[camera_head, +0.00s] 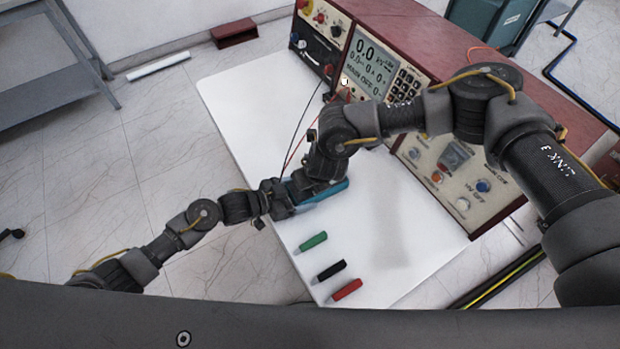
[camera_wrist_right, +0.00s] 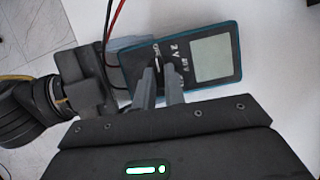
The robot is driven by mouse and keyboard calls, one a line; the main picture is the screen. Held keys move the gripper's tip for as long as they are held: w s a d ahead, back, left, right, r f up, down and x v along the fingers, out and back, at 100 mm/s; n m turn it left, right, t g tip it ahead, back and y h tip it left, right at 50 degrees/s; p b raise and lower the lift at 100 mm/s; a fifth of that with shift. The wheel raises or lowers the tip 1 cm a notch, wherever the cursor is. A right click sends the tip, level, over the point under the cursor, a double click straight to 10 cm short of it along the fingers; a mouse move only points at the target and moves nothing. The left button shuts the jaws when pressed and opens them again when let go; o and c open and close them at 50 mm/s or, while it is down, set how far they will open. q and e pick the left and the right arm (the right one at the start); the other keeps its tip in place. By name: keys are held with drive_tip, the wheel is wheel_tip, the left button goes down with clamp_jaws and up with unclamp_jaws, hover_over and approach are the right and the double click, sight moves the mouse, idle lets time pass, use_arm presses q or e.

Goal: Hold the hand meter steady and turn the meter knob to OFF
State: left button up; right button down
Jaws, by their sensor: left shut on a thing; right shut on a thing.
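The hand meter (camera_head: 333,189) lies over the white tabletop, largely covered by my two grippers in the head view. The right wrist view shows its teal case and blank-looking grey screen (camera_wrist_right: 212,58). My left gripper (camera_head: 287,194) is shut on the meter's end, opposite the screen. My right gripper (camera_wrist_right: 160,74) reaches down from above and is shut on the dark meter knob (camera_wrist_right: 157,65) on the face. The fingers hide much of the knob, and I cannot read its setting. Red and black leads (camera_wrist_right: 112,20) run from the meter's end.
Green (camera_head: 313,242), black (camera_head: 330,270) and red (camera_head: 346,290) clips lie on the white table (camera_head: 395,265) in front. A test-set console (camera_head: 455,180) with display and knobs stands at the back right. Free table lies right of the clips.

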drive_tip(key=shift+n, duration=0.3)
drive_tip(key=c, duration=1.5)
unclamp_jaws()
drive_tip(key=shift+o, duration=0.2)
drive_tip(key=shift+r, duration=0.1)
drive_tip(key=v, duration=1.1)
drive_tip(key=shift+s+d+r, duration=0.15)
drive_tip(key=shift+d+r, duration=0.05)
drive_tip(key=shift+r, duration=0.15)
use_arm(q)
drive_tip(key=o, duration=1.3)
